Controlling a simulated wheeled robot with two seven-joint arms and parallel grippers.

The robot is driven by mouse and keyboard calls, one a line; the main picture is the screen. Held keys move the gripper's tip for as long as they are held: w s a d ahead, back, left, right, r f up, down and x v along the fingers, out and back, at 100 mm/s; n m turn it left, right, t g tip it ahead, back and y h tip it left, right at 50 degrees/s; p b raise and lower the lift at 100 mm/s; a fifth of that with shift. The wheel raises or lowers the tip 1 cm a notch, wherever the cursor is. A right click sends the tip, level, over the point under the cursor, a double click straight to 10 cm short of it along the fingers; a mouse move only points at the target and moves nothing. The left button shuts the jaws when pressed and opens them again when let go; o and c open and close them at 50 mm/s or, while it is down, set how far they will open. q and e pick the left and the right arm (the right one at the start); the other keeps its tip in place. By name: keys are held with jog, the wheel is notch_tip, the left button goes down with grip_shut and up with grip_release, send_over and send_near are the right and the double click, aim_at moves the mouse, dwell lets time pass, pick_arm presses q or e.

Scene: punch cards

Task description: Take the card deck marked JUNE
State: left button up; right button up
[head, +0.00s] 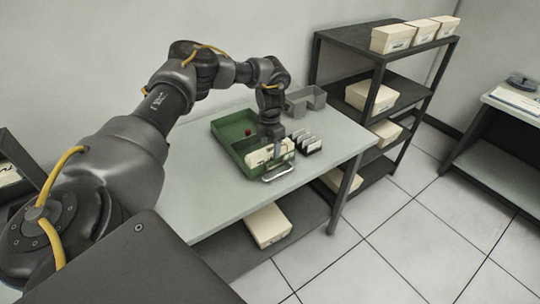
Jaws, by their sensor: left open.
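My left arm reaches over the table, and its open left gripper (275,148) points down at the near compartment of a green tray (222,127). Cream cards (257,158) stand in that compartment, right beside and below the fingers. The gripper covers part of them. I cannot tell whether the fingers touch the cards. No marking is readable at this size, so I cannot tell which deck says JUNE. My right gripper is not in view.
A metal handle (278,173) is at the tray's front. A dark rack with pale cards (307,142) stands right of the tray, and a grey divided holder (305,101) behind. A dark shelf (345,37) with cream boxes is at the right. The table's left part (200,190) is clear.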

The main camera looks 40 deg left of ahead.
pick_arm(q)
grip_shut()
dwell(0.4)
jog(key=shift+r, duration=0.15)
